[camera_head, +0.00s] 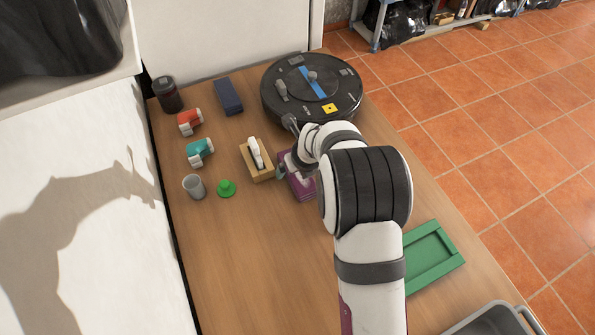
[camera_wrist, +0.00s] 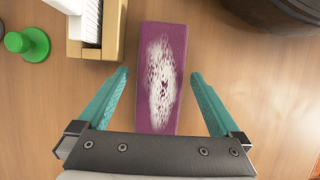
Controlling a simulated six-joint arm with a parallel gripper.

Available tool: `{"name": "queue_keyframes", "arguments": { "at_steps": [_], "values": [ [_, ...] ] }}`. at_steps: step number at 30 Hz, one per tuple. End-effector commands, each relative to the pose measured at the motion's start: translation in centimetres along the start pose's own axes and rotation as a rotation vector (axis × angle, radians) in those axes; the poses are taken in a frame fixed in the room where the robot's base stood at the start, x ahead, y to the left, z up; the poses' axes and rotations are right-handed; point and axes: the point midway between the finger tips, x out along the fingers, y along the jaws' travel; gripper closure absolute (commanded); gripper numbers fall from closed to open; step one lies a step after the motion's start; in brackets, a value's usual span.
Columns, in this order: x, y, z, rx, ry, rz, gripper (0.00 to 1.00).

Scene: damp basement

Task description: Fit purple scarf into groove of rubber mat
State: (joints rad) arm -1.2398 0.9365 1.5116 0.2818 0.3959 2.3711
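The purple scarf (camera_head: 301,188) looks like a flat, folded purple block with a white speckled patch. It lies on the table, partly hidden by my arm in the head view. In the wrist view the scarf (camera_wrist: 162,75) runs lengthwise between my fingers. My gripper (camera_wrist: 159,74) is open, with one teal finger on each side of the scarf and a visible gap to each. The rubber mat (camera_head: 457,262) is a green rectangle with a raised rim and a recessed groove, lying at the right edge of the table, partly behind my arm. The groove's visible part looks empty.
A wooden holder (camera_head: 264,177) with a white item stands just left of the scarf. A green knobbed piece (camera_head: 226,188) and grey cup (camera_head: 194,187) are farther left. A black round device (camera_head: 311,88) sits behind. A grey bin (camera_head: 490,320) is front right. The front table is clear.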

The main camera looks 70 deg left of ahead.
Motion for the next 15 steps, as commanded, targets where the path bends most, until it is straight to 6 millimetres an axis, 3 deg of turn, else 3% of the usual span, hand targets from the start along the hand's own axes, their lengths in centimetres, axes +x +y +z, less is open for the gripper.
{"name": "queue_keyframes", "arguments": {
  "at_steps": [2, 15],
  "values": [
    [-0.02, 0.0, -0.01, 0.0, 0.0, 0.0, 0.13],
    [-0.07, -0.02, 0.01, 0.0, 0.0, 0.0, 0.92]
  ]
}}
